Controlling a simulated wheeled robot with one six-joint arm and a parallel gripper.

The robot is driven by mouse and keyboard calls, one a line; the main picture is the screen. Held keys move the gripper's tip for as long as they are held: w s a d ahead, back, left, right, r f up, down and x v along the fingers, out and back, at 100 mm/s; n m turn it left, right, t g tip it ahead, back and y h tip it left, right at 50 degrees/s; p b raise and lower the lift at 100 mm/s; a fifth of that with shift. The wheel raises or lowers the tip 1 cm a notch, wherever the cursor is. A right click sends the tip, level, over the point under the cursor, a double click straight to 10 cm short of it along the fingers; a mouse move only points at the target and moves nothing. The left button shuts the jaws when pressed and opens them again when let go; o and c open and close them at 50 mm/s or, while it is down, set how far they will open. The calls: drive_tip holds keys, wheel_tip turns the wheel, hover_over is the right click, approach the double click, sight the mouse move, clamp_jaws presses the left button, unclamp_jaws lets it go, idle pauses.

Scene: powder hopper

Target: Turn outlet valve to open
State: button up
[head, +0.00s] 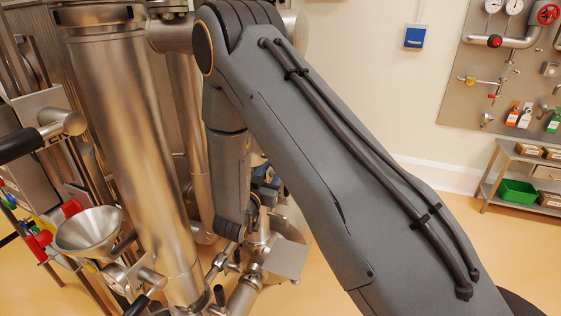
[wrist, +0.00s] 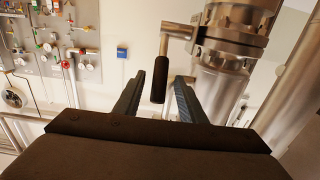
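In the wrist view a valve handle with a black grip (wrist: 160,80) hangs down from a short steel arm (wrist: 176,31). That arm joins a steel outlet body (wrist: 232,45) with a bolted collar on the right. My gripper (wrist: 160,76) is open, and the black grip shows between its two fingers with a gap on each side. I cannot tell how far the grip reaches in between the fingers. In the head view my arm covers much of the middle, and my gripper cannot be made out clearly there. I cannot identify this same handle in the head view.
In the head view a tall steel vessel (head: 125,150) stands close left of my arm, with a steel funnel (head: 90,232) and another black handle (head: 18,146). A shelf with a green bin (head: 517,191) stands at right. Open floor lies between.

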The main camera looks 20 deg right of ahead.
drive_tip(key=p+x, duration=0.1)
drive_tip(key=x, duration=0.5)
clamp_jaws()
